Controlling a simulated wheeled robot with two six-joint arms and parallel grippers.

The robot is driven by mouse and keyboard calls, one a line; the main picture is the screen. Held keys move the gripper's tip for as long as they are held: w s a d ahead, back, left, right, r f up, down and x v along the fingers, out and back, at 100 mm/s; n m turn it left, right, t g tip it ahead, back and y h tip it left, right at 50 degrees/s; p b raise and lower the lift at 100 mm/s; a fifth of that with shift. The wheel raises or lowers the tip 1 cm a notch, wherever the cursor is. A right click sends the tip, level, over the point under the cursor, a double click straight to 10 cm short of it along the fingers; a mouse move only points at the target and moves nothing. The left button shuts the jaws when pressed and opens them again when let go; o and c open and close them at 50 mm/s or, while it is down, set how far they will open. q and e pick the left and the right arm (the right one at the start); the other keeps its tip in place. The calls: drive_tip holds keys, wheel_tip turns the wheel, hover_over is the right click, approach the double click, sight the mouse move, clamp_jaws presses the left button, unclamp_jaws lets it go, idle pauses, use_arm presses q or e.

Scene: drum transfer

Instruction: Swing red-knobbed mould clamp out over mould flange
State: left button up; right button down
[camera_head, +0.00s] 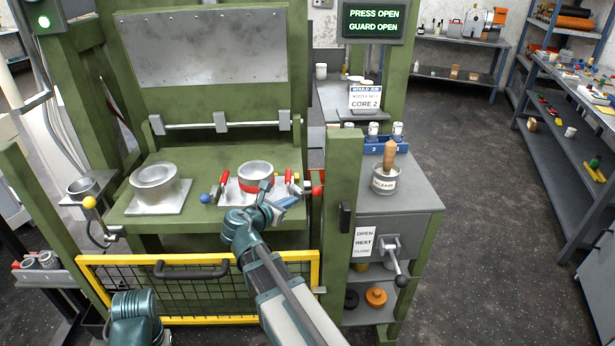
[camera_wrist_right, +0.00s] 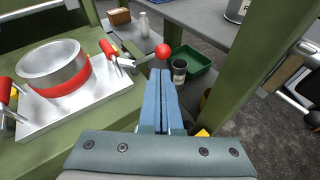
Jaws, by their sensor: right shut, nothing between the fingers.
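The mould (camera_head: 255,176) is a silver ring with a red band on a pale plate, on the green press bed. It fills the left of the right wrist view (camera_wrist_right: 55,65). Red-handled clamps flank it. The red knob (camera_head: 317,190) is on a metal arm at the plate's right side, pointing away from the mould; it also shows in the right wrist view (camera_wrist_right: 162,51). My right gripper (camera_head: 292,201) is shut and empty, its fingertips (camera_wrist_right: 160,72) just short of the red knob. I cannot tell whether they touch. My left gripper is not in view; part of my left arm shows bottom left.
A second silver ring mould (camera_head: 155,184) stands left on the bed, with a blue knob (camera_head: 205,198) between. A green post (camera_head: 343,200) rises right of the red knob. The yellow-framed mesh guard (camera_head: 200,285) is low in front. A grey cabinet (camera_head: 415,190) stands right.

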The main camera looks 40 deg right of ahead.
drive_tip(key=a+r+g+p, duration=0.1)
drive_tip(key=a+r+p, duration=0.1)
drive_tip(key=a, duration=0.1)
drive_tip(key=g+y+b, duration=0.1)
drive_tip(key=b, duration=0.4)
approach(313, 194)
drive_tip(key=x, duration=0.5)
drive_tip(key=shift+w+d+f, duration=0.1)
drive_tip(key=shift+d+f, duration=0.2)
drive_tip(key=shift+d, duration=0.4)
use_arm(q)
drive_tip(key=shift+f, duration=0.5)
